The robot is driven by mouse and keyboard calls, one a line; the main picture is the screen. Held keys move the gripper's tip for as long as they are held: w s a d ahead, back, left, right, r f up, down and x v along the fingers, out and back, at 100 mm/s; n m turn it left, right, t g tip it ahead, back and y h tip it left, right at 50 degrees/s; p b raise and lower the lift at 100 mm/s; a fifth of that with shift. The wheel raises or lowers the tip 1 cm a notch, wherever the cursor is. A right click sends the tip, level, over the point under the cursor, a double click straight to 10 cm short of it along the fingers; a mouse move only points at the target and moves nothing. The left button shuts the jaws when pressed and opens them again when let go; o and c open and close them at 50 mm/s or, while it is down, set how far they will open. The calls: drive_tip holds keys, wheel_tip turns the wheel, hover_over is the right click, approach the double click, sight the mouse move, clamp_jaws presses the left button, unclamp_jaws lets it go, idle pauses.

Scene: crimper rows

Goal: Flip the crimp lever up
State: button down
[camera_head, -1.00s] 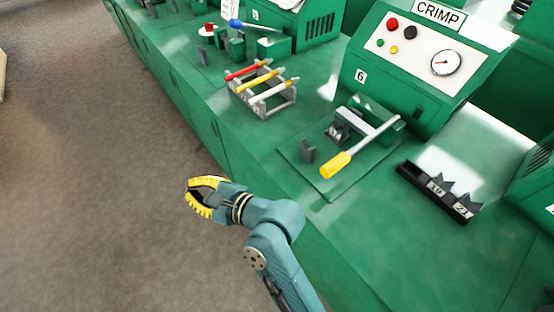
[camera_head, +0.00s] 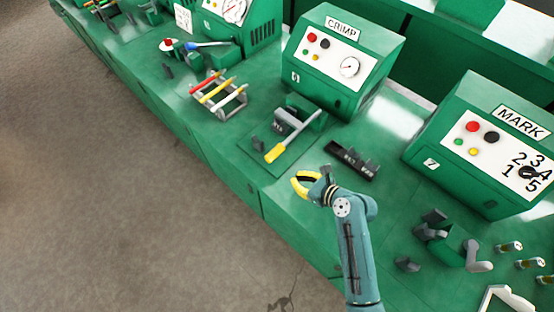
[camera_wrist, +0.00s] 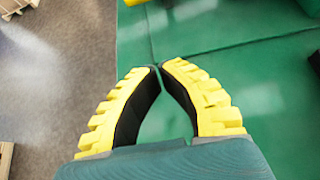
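The crimp lever (camera_head: 296,133) is a grey rod with a yellow handle (camera_head: 275,153). It lies low, slanting toward the bench's front edge, on the green crimp fixture in front of the CRIMP machine (camera_head: 338,63). My gripper (camera_head: 296,184) is near the front edge of the bench, to the right of and nearer than the handle, apart from it. In the wrist view its yellow-padded fingers (camera_wrist: 157,67) bow outward, their tips together with nothing between them.
A dark block rack (camera_head: 350,160) stands right of the lever. A rack of coloured rods (camera_head: 218,95) is to its left. The MARK machine (camera_head: 488,145) and its crank fixture (camera_head: 455,245) are at the right. Open floor lies left of the bench.

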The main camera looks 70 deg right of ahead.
drive_tip(key=shift+w+f, duration=0.1)
drive_tip(key=b+x, duration=0.3)
drive_tip(key=x, duration=0.6)
drive_tip(key=shift+f, duration=0.15)
drive_tip(key=r, duration=0.1)
drive_tip(key=w+r, duration=0.1)
drive_tip(key=shift+w+d+r, duration=0.1)
drive_tip(key=shift+d+r, duration=0.15)
drive_tip(key=shift+d, duration=0.05)
drive_tip(key=shift+r, duration=0.75)
drive_tip(key=shift+p, duration=0.3)
